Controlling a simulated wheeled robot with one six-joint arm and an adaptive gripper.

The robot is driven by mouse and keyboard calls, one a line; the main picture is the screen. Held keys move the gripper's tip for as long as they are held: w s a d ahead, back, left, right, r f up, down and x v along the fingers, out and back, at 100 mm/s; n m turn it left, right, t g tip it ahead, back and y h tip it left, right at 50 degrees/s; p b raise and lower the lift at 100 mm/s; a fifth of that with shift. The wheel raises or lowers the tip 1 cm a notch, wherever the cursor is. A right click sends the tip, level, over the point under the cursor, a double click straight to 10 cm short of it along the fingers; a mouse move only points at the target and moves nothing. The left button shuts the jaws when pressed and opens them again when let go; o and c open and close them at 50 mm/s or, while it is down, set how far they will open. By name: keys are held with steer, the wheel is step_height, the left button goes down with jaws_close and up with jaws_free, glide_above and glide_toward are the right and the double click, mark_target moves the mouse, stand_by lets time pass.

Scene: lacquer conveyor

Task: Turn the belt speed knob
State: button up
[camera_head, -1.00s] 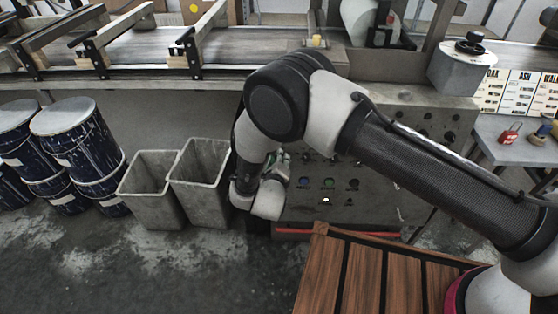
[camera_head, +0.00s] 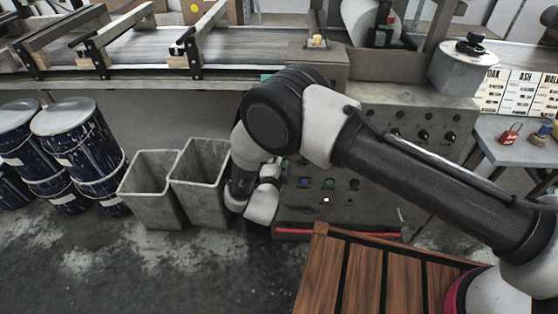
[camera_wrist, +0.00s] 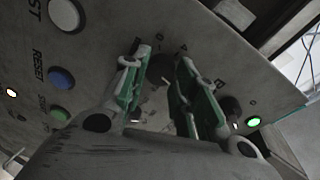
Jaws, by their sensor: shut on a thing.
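The grey control panel (camera_head: 405,150) carries several buttons and dark knobs. In the wrist view my gripper (camera_wrist: 163,72) reaches to the panel face, its two green-lined fingers on either side of the belt speed knob (camera_wrist: 171,88). The fingers are shut on this knob, which is mostly hidden and shadowed between them. Small printed marks arc around it on the panel. In the head view my arm covers the knob and most of the gripper.
In the wrist view a white button (camera_wrist: 65,14), a blue button (camera_wrist: 61,78) and a green button (camera_wrist: 59,114) sit left of the fingers. A black knob (camera_wrist: 230,106) and lit green lamp (camera_wrist: 253,121) are close on the right. Grey bins (camera_head: 152,190) stand left of the panel.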

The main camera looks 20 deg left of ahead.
steer(key=n, duration=0.8)
steer(key=n+t+y, duration=0.1)
steer(key=n, duration=0.8)
steer(key=shift+s+f+n+y, duration=0.1)
steer(key=shift+f+n+y, duration=0.1)
steer(key=shift+n+y, duration=0.1)
steer(key=shift+n, duration=0.3)
steer(key=o, duration=1)
steer(key=f+v, duration=0.1)
steer(key=v, duration=1.1)
steer(key=shift+r, duration=0.35)
